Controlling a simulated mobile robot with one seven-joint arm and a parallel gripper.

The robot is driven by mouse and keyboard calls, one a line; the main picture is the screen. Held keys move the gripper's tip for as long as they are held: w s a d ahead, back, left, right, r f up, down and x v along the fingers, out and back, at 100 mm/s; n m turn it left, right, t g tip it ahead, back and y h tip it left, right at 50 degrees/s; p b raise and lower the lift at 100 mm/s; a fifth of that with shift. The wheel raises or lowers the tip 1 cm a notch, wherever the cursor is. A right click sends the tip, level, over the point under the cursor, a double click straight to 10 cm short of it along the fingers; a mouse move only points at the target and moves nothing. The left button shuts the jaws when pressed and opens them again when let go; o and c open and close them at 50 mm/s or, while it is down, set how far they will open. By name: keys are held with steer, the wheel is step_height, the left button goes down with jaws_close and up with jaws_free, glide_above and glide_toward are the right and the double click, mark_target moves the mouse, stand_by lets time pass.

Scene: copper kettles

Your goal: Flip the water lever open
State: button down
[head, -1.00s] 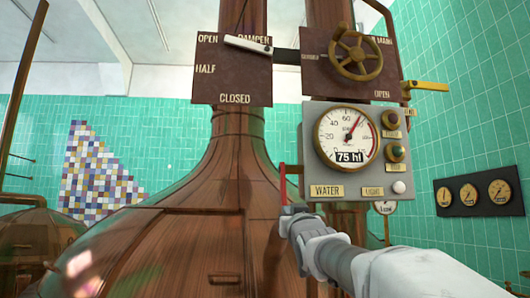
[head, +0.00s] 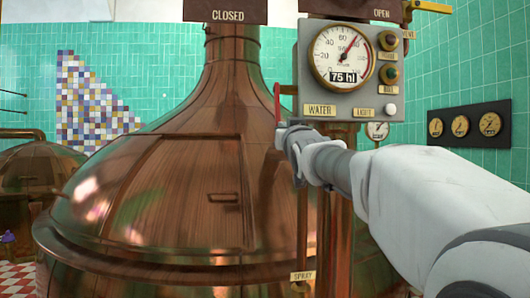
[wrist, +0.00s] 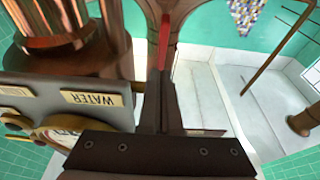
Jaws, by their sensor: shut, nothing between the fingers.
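The water lever is a thin upright red handle (head: 277,101) at the left edge of the grey gauge panel, beside the WATER label (head: 320,111). My gripper (head: 281,134) is just below the red handle in the head view, its fingers shut with nothing between them. In the wrist view the red lever (wrist: 164,52) lies right at the tips of my closed dark fingers (wrist: 162,80). I cannot tell whether they touch it. The WATER label (wrist: 91,99) appears upside down to the left there.
The grey panel (head: 300,75) carries a round gauge (head: 342,50), knobs and a white light button (head: 389,109). A big copper kettle (head: 160,195) fills the middle. A SPRAY label (head: 303,276) hangs lower down. Three small gauges (head: 461,126) are on the right wall.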

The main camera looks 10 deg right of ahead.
steer(key=s+f, duration=0.5)
steer(key=s, duration=0.4)
steer(key=shift+f+b, duration=0.25)
steer(key=shift+b, duration=0.2)
